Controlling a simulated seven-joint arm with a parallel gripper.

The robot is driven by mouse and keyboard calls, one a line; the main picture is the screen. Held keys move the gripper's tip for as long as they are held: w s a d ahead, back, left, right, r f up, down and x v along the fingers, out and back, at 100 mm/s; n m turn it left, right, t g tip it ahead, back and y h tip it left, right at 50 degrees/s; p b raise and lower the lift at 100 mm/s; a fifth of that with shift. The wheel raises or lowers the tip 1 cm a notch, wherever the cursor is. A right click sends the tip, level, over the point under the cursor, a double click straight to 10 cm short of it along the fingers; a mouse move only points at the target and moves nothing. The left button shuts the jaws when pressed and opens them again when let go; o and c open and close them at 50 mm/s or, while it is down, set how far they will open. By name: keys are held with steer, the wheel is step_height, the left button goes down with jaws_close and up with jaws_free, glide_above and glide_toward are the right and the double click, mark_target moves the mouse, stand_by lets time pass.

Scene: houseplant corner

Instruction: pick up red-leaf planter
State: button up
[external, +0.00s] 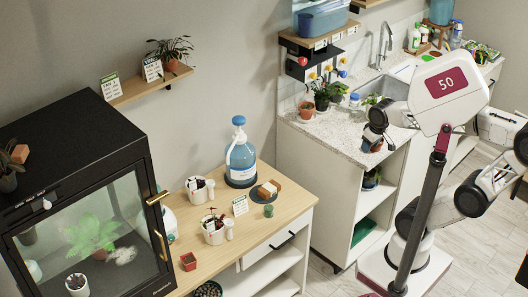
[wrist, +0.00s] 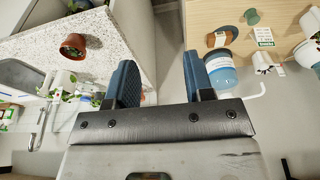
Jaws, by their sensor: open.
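A small terracotta planter (external: 377,147) stands near the front edge of the granite counter, partly hidden by my gripper in the external view. It also shows at the upper left of the wrist view, as a terracotta pot (wrist: 73,46) with a dark plant. It may be the red-leaf planter, but its leaf colour is not clear. My gripper (external: 371,136) is above the counter beside this pot. In the wrist view my gripper (wrist: 158,72) is open and empty, its fingers wide apart. The pot lies left of the fingers, apart from them.
More potted plants stand on the counter, including a terracotta pot (external: 306,110) and a black pot (external: 321,101). A sink with a faucet (external: 385,44) is behind. A wooden table (external: 270,232) holds a blue bottle (external: 240,160) and white planters. A gap separates the table and counter.

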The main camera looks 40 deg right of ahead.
steer(key=w+a+f+n+t, duration=0.15)
steer(key=w+a, duration=0.25)
steer(key=w, duration=0.4)
steer(key=w+a+n+t+y, duration=0.1)
steer(key=w+a+n+t, duration=0.15)
steer(key=w, duration=0.55)
steer(key=w+a+f+n+t, duration=0.1)
steer(key=w+a+t, duration=0.1)
steer(key=w+a, duration=0.45)
steer(key=w+a+f+n+y, duration=0.3)
steer(key=w+a+f, duration=0.1)
steer(key=w+a, duration=0.4)
steer(key=w+a+f+n+g+y, duration=0.1)
steer(key=a+f+n+y, duration=0.2)
steer(key=a, duration=0.6)
steer(key=w+a+f+n+y, duration=0.15)
steer(key=a+f, duration=0.25)
steer(key=a, duration=0.5)
steer(key=s+a+f+n+g+y, duration=0.2)
steer(key=s+a+f+g, duration=0.1)
steer(key=a, duration=0.4)
steer(key=s+a+f+n+g+y, duration=0.2)
steer(key=s+a+f+g+y, duration=0.1)
steer(key=s+a+f, duration=0.1)
steer(key=x, duration=0.3)
steer(key=shift+s, duration=0.25)
steer(key=shift+a, duration=0.15)
steer(key=shift+x, duration=1.15)
steer(key=shift+a, duration=0.1)
